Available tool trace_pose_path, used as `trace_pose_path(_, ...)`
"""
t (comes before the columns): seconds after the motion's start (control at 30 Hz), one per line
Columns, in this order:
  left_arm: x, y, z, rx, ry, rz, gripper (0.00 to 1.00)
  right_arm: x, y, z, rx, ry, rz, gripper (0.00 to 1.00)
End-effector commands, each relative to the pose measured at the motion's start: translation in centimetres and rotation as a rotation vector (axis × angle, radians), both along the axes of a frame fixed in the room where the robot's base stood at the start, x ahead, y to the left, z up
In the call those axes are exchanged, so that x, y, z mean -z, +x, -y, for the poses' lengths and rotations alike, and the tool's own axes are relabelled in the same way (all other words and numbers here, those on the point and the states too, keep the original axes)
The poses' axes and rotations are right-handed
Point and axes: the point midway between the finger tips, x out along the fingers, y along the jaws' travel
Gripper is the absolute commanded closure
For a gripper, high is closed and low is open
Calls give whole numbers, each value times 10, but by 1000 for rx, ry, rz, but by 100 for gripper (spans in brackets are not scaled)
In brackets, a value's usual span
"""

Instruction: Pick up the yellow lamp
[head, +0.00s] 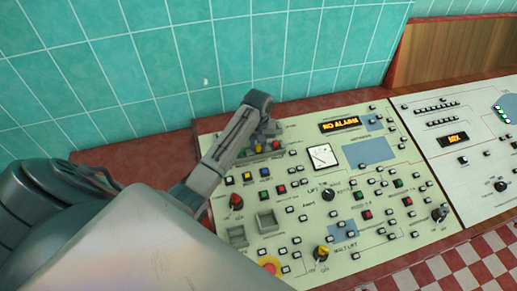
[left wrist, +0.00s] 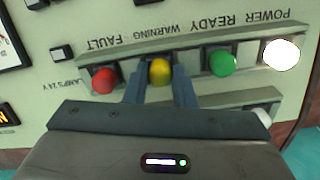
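The yellow lamp (left wrist: 160,71) sits in a grey lamp strip (left wrist: 203,57) by the upside-down word "WARNING" in the left wrist view. It stands between a red lamp (left wrist: 104,80) and a green lamp (left wrist: 221,63); a lit white lamp (left wrist: 281,53) is at the strip's end. My left gripper (left wrist: 159,72) has one finger on each side of the yellow lamp, with narrow gaps appearing between them. In the head view my left gripper (head: 264,135) is over the strip at the console's back and partly hides the lamps. My right gripper is not in view.
The cream console (head: 310,225) carries several buttons, knobs and a gauge (head: 322,156). A red emergency button (head: 268,267) is at its front. A second panel (head: 470,115) adjoins on the right. A teal tiled wall (head: 200,60) rises behind, beyond a red ledge (head: 135,153).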

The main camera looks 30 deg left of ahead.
Motion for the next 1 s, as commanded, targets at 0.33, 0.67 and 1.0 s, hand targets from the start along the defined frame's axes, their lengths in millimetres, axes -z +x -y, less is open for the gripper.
trace_pose_path(0.33,0,0,0,0,1,-1,99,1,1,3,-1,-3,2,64)
trace_pose_path(0.67,-27,1,0,1,1,5,99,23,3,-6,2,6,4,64)
trace_pose_path(1.0,-45,6,76,2,-6,0,99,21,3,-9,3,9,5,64)
